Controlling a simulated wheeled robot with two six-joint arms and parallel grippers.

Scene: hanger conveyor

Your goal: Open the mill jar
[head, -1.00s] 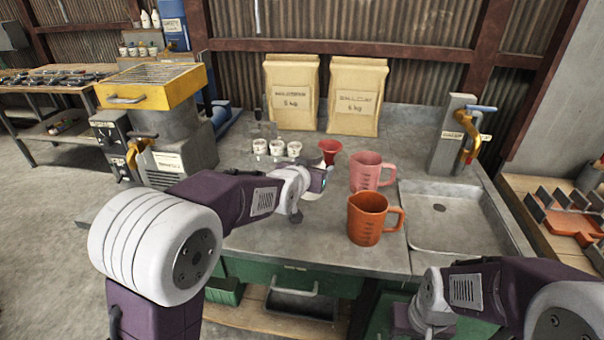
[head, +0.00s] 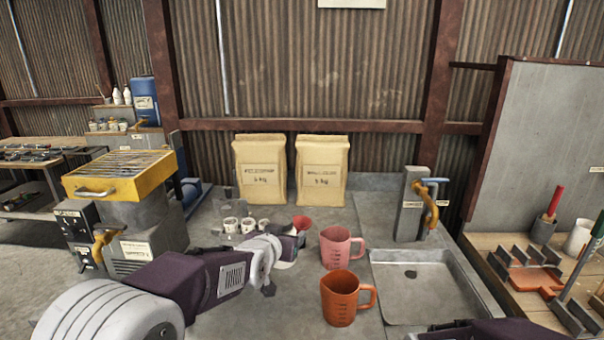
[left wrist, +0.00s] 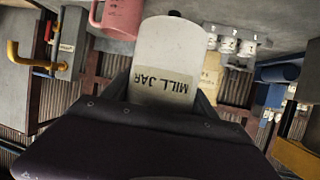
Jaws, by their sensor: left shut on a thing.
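The mill jar (left wrist: 165,55) fills the middle of the left wrist view. It is pale, with an upside-down label reading MILL JAR and a small dark knob at its far end. My left gripper (left wrist: 165,100) is shut on the jar, with dark finger parts at both sides of it. My right gripper is out of view; only a piece of my right arm shows at the bottom edge.
A pink jug (head: 336,249) and an orange jug (head: 340,298) stand left of the sink (head: 425,285). Two paper sacks (head: 322,172) stand at the back. A yellow-topped machine (head: 120,178) is left.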

